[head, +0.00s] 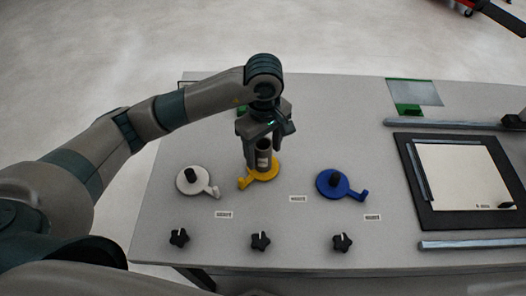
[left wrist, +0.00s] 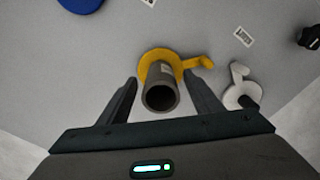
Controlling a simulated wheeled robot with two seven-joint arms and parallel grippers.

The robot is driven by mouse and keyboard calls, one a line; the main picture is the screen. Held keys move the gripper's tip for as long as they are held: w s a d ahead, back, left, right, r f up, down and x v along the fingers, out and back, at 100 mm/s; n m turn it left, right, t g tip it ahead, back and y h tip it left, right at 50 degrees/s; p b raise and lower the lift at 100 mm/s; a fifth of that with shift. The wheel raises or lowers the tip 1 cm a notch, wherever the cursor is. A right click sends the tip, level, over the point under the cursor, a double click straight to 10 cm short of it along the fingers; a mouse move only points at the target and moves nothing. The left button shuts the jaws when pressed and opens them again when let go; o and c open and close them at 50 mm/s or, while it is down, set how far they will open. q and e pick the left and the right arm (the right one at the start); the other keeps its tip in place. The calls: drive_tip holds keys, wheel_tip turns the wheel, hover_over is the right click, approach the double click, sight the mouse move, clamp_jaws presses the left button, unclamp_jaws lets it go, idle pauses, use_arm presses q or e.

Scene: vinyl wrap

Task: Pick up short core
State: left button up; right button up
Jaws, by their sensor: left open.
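The short core is a dark grey hollow tube (head: 263,152) standing upright on the yellow round base (head: 270,174) with a side tab. The left wrist view shows its open end (left wrist: 160,97) and the yellow base (left wrist: 185,62) beneath it. My left gripper (head: 266,142) is open and points down over the tube. In the left wrist view its fingers (left wrist: 162,98) are on either side of the tube, with a gap on each side. My right gripper is not in view.
A white base (head: 190,181) and a blue base (head: 332,184), each with a short dark peg, flank the yellow one. Several black star knobs (head: 260,241) lie in front. A black-framed plate (head: 467,177) and grey bars (head: 470,244) occupy the table's right side.

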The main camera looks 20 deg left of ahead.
sight(263, 157)
use_arm(q)
wheel_tip(263, 157, down, 3)
drive_tip(key=shift+a+r+p, duration=0.1)
drive_tip(key=shift+r+p, duration=0.05)
drive_tip(key=shift+p, duration=0.45)
drive_tip(key=shift+f, duration=0.35)
drive_tip(key=c, duration=1.1)
drive_tip(key=shift+r, duration=0.15)
drive_tip(key=shift+c, duration=0.2)
